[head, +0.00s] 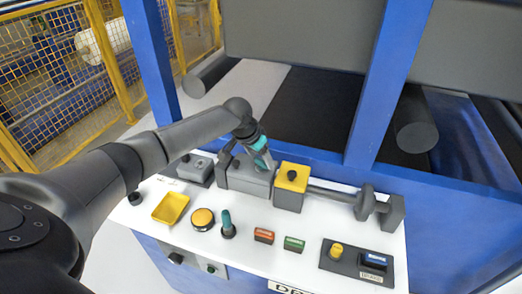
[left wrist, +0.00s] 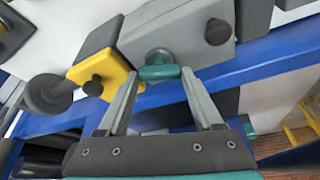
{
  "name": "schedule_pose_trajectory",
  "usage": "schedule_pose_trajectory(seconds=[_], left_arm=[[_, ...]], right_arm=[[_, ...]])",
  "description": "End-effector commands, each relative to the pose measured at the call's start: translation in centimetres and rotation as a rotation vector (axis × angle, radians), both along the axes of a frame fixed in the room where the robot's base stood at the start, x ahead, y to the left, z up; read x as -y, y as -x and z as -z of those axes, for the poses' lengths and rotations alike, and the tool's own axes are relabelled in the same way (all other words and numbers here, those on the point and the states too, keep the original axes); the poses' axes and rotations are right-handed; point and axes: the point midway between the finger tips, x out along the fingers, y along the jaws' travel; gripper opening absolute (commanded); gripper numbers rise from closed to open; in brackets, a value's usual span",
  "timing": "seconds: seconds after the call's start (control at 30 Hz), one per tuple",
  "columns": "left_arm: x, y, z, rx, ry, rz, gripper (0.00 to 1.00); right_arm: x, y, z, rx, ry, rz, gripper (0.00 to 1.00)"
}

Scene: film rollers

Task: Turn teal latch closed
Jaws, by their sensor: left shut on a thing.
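The teal latch (left wrist: 158,73) shows in the left wrist view as a short teal bar with a round pivot, on the side of a grey housing (left wrist: 195,30). My left gripper (left wrist: 159,76) has its two grey fingertips on either side of the bar and is shut on it. In the head view my left arm reaches in from the left, and my left gripper (head: 260,160) is down at the grey housing (head: 245,178) at the back of the white panel. The latch's exact angle is hard to tell there. My right gripper is not in view.
Next to the housing is a yellow-topped block (head: 291,178) with a black knob, and a grey roller shaft (head: 330,193). In front are a yellow tray (head: 171,208), a yellow button (head: 203,218), a teal-topped stick (head: 227,222) and red and green buttons. Blue frame posts (head: 388,85) rise behind.

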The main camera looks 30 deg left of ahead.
Motion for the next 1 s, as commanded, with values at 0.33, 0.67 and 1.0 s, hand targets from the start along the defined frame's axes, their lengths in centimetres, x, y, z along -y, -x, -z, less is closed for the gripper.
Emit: schedule_pose_trajectory(seconds=[0.33, 0.67, 1.0], left_arm=[[-0.2, -0.1, 0.1, 0.0, 0.005, 0.325, 0.12], [-0.3, -0.3, 0.3, 0.003, 0.006, 0.639, 0.12], [-0.4, -0.4, 0.4, 0.002, 0.003, 0.932, 0.12]], right_arm=[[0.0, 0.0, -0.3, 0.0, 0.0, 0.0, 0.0], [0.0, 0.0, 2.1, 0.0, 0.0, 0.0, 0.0], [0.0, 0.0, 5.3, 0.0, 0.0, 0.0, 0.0]])
